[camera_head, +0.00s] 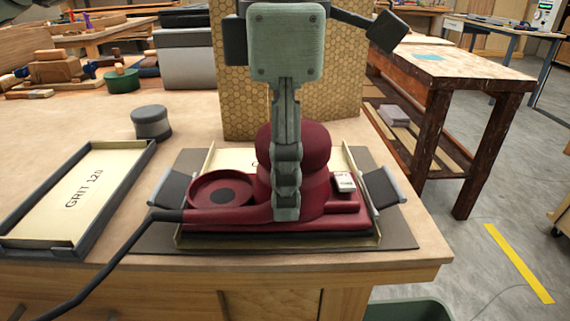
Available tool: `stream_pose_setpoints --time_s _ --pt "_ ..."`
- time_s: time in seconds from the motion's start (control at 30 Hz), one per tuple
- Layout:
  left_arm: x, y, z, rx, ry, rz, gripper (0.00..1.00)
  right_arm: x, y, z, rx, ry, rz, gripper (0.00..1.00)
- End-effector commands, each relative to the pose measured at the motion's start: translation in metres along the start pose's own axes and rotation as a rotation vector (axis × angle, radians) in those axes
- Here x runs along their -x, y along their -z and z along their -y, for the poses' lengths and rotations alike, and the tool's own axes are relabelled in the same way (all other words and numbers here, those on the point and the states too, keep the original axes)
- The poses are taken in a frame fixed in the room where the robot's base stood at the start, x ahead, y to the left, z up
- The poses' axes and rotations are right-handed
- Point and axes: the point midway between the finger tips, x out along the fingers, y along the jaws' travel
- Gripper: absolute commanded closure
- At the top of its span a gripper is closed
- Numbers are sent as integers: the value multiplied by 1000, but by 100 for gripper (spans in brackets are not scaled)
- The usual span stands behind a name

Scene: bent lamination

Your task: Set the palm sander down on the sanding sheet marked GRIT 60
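The dark red palm sander (330,220) is upright over a cream sheet (231,158) with raised side edges, on a dark mat. Most of the sheet's label is hidden behind the sander; only its start shows. I cannot tell whether the sander's base touches the sheet. My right gripper (287,205) comes down from above, seen edge-on, its near finger against the sander's near side. The far finger is hidden; the gripper appears shut on the sander. A second sheet, marked GRIT 120 (85,187), lies in a dark tray at left. My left gripper is not in view.
Grey clamp-like pieces flank the cream sheet at left (172,187) and right (382,189). A black cord (115,258) runs from the sander over the front edge. A grey knob (151,122) and a tall honeycomb-patterned panel (235,100) stand behind. The bench ends at right.

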Motion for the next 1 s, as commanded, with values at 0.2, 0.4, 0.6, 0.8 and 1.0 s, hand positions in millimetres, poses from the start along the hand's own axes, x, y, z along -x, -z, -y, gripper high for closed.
stream_pose_setpoints --time_s 0.2,0.4,0.6,0.8,1.0 --pt "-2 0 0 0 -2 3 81 -2 -1 0 0 0 0 100" --pt "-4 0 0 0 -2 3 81 -5 -1 1 0 0 0 100" --pt "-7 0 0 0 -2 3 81 -7 -2 1 0 0 0 100" --pt "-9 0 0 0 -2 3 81 -9 -2 2 0 0 0 100" --pt "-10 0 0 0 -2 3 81 -9 -2 2 0 0 0 100"
